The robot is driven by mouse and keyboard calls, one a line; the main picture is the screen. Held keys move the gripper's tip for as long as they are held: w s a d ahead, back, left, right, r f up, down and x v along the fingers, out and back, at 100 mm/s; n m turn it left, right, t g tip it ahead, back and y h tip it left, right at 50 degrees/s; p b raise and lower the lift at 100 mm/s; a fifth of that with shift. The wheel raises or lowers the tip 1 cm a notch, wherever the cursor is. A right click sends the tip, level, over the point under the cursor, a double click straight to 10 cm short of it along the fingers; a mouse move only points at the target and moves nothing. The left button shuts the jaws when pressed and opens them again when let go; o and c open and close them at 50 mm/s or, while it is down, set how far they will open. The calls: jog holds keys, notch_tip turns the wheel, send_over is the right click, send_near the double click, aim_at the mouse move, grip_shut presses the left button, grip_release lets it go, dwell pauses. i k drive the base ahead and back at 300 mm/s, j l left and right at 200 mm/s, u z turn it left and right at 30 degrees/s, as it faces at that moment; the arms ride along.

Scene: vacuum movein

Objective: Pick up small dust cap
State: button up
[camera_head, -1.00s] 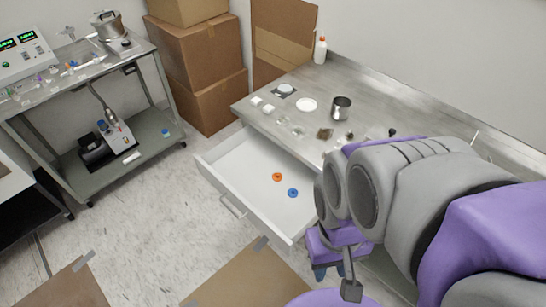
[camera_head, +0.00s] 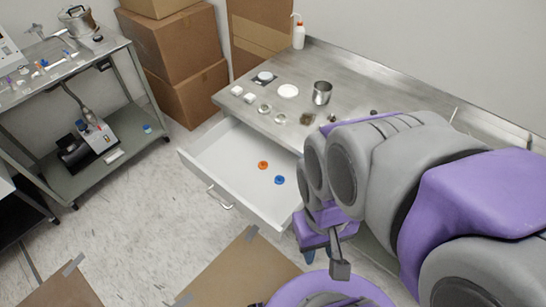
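An orange ring-shaped cap (camera_head: 263,165) and a blue ring-shaped cap (camera_head: 279,180) lie close together in the open white drawer (camera_head: 225,165) under the steel bench. I cannot tell which one is the small dust cap. My gripper (camera_head: 311,257) is at the end of my purple and grey arm, to the right of the drawer and apart from both caps. Only a bit of its fingers shows, so its opening is hidden. Other small pieces lie on the cart, too small to identify.
The steel bench (camera_head: 350,82) holds a metal cup (camera_head: 322,93), small dishes and a wash bottle (camera_head: 298,34). Cardboard boxes (camera_head: 178,50) stand behind. A cart (camera_head: 75,120) with a pump (camera_head: 88,145) stands at left. Flat cardboard (camera_head: 240,270) lies on the floor.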

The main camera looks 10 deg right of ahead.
aim_at(262, 165)
jog(key=z, duration=1.95)
jog(key=u, duration=1.9)
jog(key=j, duration=0.1)
jog(key=i+j+z, duration=0.1)
jog(key=j, duration=0.25)
jog(key=i+j, duration=0.3)
jog(key=i+j+z, duration=0.15)
jog(key=j, duration=0.35)
jog(key=i+j, duration=0.2)
jog(key=j, duration=0.2)
jog(key=z, duration=0.9)
